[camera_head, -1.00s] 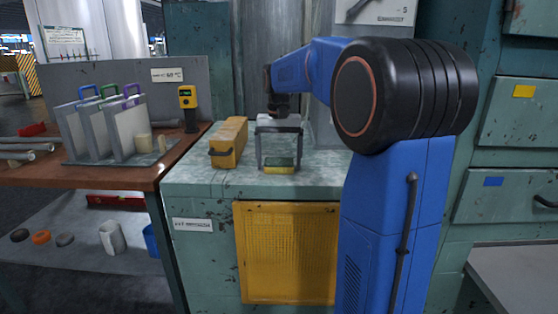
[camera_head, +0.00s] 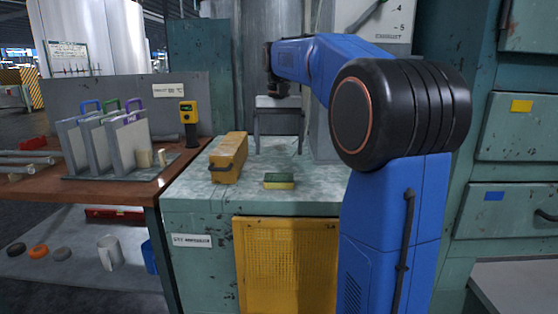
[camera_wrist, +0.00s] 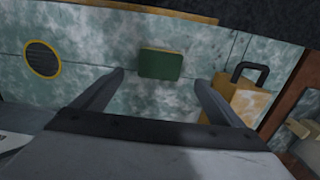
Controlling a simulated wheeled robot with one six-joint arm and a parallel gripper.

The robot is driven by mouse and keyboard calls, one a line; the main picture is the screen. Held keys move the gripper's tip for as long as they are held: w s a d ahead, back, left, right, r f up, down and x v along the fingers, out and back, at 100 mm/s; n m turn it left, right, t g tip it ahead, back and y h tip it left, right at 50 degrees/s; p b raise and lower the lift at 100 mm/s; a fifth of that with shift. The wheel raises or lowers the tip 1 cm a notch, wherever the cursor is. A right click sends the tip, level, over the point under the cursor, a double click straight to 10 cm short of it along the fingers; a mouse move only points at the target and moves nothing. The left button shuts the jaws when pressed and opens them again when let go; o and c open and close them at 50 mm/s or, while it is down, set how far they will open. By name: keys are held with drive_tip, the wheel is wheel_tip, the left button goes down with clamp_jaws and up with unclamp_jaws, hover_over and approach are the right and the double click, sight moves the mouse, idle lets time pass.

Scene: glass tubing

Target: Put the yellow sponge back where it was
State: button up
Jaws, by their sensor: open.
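The yellow sponge (camera_head: 279,181) has a dark green top and lies flat on the mottled green-grey bench top (camera_head: 215,192), near its front edge. In the wrist view the sponge (camera_wrist: 161,64) shows its green face, beyond and between my fingertips. My gripper (camera_head: 278,150) is open and empty, raised above the bench behind the sponge. Its two fingers also show in the wrist view (camera_wrist: 158,80), apart from each other and clear of the sponge.
A yellow box with a dark handle (camera_head: 229,158) stands left of the sponge. A wooden table (camera_head: 120,190) at the left holds a rack with upright panels (camera_head: 130,140) and a yellow handheld device (camera_head: 188,118). Bare bench surrounds the sponge.

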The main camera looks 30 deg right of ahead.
drive_tip(key=s+a+f+n+t, duration=0.1)
drive_tip(key=s+a+f+n, duration=0.1)
drive_tip(key=s+a+f, duration=0.35)
drive_tip(key=s+a+f+n+t, duration=0.2)
drive_tip(key=s+a, duration=0.4)
drive_tip(key=s, duration=0.5)
drive_tip(key=s+a+f+n+t, duration=0.1)
drive_tip(key=s+a+f, duration=0.3)
drive_tip(key=s+f, duration=0.9)
wheel_tip(320, 180, down, 2)
drive_tip(key=shift+s+f+n+t, duration=0.2)
drive_tip(key=shift+s+n+t, duration=0.2)
drive_tip(key=shift+n, duration=0.5)
drive_tip(key=shift+a, duration=0.1)
